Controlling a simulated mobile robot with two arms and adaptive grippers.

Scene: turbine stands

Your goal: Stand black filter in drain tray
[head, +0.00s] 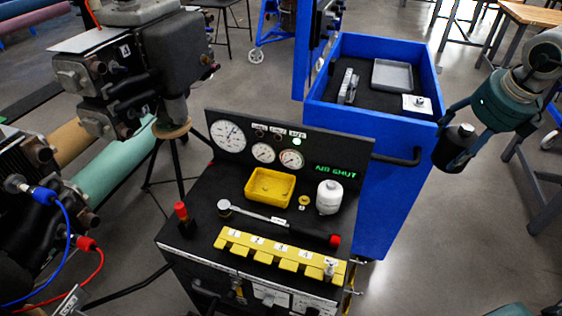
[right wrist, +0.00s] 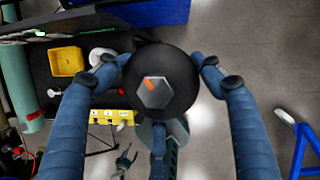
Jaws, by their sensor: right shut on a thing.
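The black filter (head: 453,150) is a dark cylinder held in my right gripper (head: 452,152), at the right of the head view, right of the blue cart and well away from the bench. In the right wrist view the black filter (right wrist: 172,72) shows its round end with a grey hex and an orange mark, and both fingers are shut on its sides. The drain tray, a yellow tray (head: 270,199), lies empty on the black bench below the gauges. My left gripper (right wrist: 126,153) seems to show small and open at the bottom of the right wrist view.
A white filter (head: 329,198) and a brass fitting (head: 304,202) stand right of the yellow tray. A long-handled wrench (head: 275,220) and a numbered yellow rack (head: 280,253) lie in front. The blue cart (head: 370,125) stands between filter and bench. A gauge panel (head: 325,150) rises behind.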

